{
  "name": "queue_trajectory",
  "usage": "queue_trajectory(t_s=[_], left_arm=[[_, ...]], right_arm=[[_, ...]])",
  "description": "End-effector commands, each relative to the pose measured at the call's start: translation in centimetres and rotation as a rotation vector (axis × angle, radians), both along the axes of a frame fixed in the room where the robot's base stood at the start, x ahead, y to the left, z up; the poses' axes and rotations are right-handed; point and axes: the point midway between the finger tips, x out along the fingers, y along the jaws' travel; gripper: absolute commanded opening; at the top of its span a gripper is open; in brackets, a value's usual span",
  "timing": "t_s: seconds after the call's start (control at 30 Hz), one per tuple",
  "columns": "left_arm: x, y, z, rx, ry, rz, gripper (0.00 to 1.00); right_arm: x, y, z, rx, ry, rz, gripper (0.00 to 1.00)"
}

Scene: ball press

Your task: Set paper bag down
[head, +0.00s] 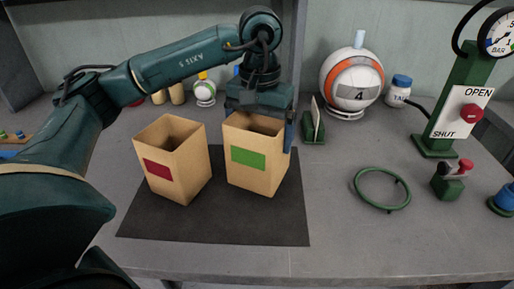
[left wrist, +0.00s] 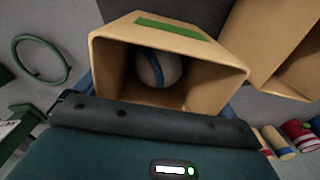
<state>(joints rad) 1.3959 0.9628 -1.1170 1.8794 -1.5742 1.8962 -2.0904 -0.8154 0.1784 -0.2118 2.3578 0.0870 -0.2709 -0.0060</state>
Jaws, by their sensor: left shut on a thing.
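A tan open-topped paper bag with a green label (head: 257,172) stands upright over the right part of the dark mat (head: 220,230); I cannot tell whether its base touches the mat. My left gripper (head: 259,105) is at its back rim, shut on the bag, with a blue finger showing at its right side. In the left wrist view I look into this bag (left wrist: 215,75); a pale ball with a blue stripe (left wrist: 158,68) lies inside. A second paper bag with a red label (head: 173,185) stands to the left on the mat. My right gripper is not in view.
A white and orange ball marked 4 (head: 351,80) sits on a ring at the back. A green ring (head: 382,188), a small green valve block (head: 448,181) and a green gauge post (head: 455,100) stand to the right. The mat's front is clear.

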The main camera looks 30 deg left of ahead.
Motion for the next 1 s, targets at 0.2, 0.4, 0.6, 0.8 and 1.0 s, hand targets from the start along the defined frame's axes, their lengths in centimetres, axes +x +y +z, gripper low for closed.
queue_trajectory(t_s=[0.2,0.4,0.6,0.8,1.0], left_arm=[[-0.1,0.1,-3.0,0.001,0.003,0.001,0.62],[0.0,0.0,-3.5,-0.001,-0.001,0.0,0.62],[0.0,0.0,-3.9,-0.001,0.0,0.0,0.62],[0.0,0.0,-3.8,0.0,0.0,0.0,1.0],[0.0,0.0,-3.3,-0.001,0.0,0.0,1.0]], right_arm=[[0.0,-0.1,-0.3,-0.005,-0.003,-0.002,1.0],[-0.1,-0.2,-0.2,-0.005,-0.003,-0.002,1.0],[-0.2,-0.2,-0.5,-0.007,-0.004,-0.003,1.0],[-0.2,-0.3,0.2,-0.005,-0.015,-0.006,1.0],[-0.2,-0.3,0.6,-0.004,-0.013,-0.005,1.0]])
